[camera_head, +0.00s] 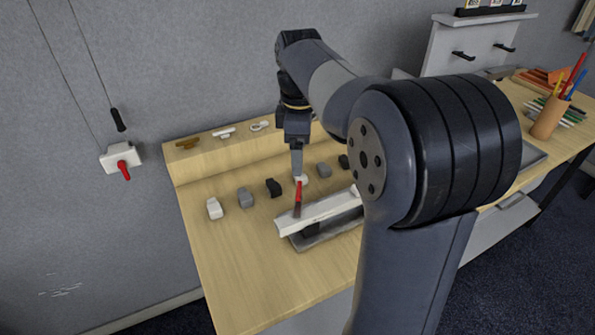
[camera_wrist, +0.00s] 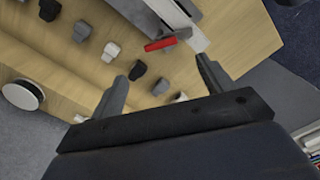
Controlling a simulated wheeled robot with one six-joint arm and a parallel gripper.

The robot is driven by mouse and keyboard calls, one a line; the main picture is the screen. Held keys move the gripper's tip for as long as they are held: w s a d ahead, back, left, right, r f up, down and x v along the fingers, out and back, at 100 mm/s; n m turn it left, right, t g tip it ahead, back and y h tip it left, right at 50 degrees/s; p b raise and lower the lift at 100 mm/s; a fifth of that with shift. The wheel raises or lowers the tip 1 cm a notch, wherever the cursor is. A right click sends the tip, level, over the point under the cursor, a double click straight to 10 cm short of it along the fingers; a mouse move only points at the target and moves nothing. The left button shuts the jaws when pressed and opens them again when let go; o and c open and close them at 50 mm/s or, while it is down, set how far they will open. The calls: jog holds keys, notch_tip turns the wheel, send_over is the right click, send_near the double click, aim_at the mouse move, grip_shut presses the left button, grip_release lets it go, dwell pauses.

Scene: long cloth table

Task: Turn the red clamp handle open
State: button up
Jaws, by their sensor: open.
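The red clamp handle (camera_head: 298,197) stands up from a pale bar clamp (camera_head: 325,211) on a grey base on the wooden table. The far end of the clamp is hidden behind my arm. In the wrist view, the red handle (camera_wrist: 160,44) lies across the gap beyond my fingertips, beside the pale clamp bar (camera_wrist: 196,40). My gripper (camera_head: 297,176) points down just above and behind the handle.
Several small blocks, including a white one (camera_head: 214,209) and a black one (camera_head: 273,188), stand in a row behind the clamp. A back ledge (camera_head: 205,158) holds small fittings. A wall box (camera_head: 112,157) has another red lever. The table's front left is clear.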

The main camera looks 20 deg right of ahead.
aim_at(299, 188)
notch_tip(299, 188, down, 10)
jog(key=shift+r, duration=0.1)
dwell(0.4)
jog(key=c, duration=1)
jog(key=shift+s+m, duration=0.1)
jog(key=shift+m, duration=0.2)
jog(key=m+p, duration=0.1)
jog(key=m, duration=0.3)
jog(key=shift+r+m+p, duration=0.1)
jog(key=shift+m+p, duration=0.2)
jog(key=shift+p, duration=0.1)
jog(key=m+p, duration=0.1)
jog(key=m, duration=0.5)
jog(key=shift+m, duration=0.3)
